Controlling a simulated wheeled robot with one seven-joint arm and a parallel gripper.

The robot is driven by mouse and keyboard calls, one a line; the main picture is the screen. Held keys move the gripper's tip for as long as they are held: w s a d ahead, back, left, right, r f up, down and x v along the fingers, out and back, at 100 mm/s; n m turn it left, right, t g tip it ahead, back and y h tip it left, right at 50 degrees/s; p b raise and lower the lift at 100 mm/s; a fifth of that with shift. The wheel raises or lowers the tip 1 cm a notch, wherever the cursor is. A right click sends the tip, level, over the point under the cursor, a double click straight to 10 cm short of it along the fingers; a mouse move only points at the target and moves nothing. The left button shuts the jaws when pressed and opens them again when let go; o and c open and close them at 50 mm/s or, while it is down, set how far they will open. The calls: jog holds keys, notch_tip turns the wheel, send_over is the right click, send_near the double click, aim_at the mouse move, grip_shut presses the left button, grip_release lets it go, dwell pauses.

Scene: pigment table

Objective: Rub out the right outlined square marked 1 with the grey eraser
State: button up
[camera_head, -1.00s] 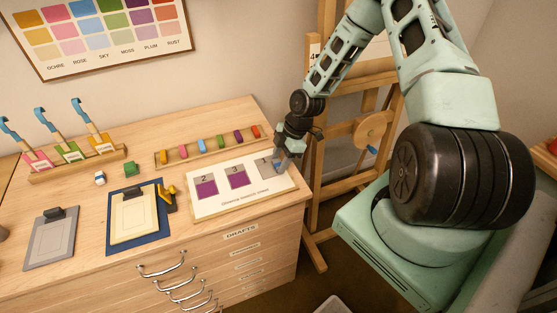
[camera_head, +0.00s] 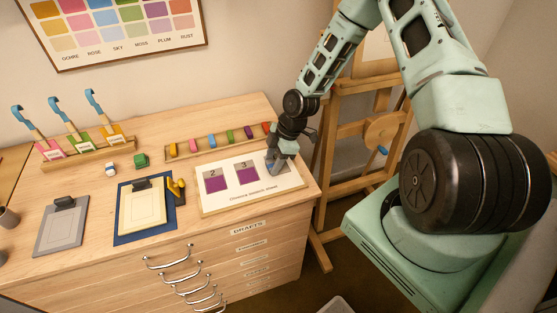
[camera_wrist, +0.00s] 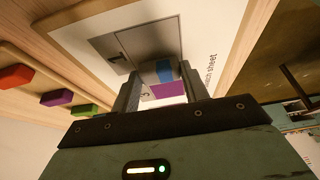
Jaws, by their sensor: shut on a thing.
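The white sheet (camera_head: 222,200) lies on the cabinet top and carries squares marked 2, 3 and 1. The right square, marked 1 (camera_head: 267,162), is partly hidden behind my gripper (camera_head: 278,165) in the head view. In the wrist view, square 1 (camera_wrist: 113,47) looks grey with a dividing line, just beyond the fingertips. My gripper (camera_wrist: 156,82) is shut on a small block with a blue band, seemingly the grey eraser (camera_wrist: 163,71). The fingers point down over square 1. I cannot tell whether the eraser touches the sheet.
Squares 2 (camera_head: 216,184) and 3 (camera_head: 247,175) have purple lower parts. A rack of coloured blocks (camera_head: 213,147) stands just behind the sheet. An easel (camera_head: 345,150) stands right of the cabinet.

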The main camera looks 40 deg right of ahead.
jog(key=shift+a, duration=0.2)
jog(key=shift+r, duration=0.1)
notch_tip(320, 180, up, 7)
jog(key=p, duration=0.5)
dwell(0.7)
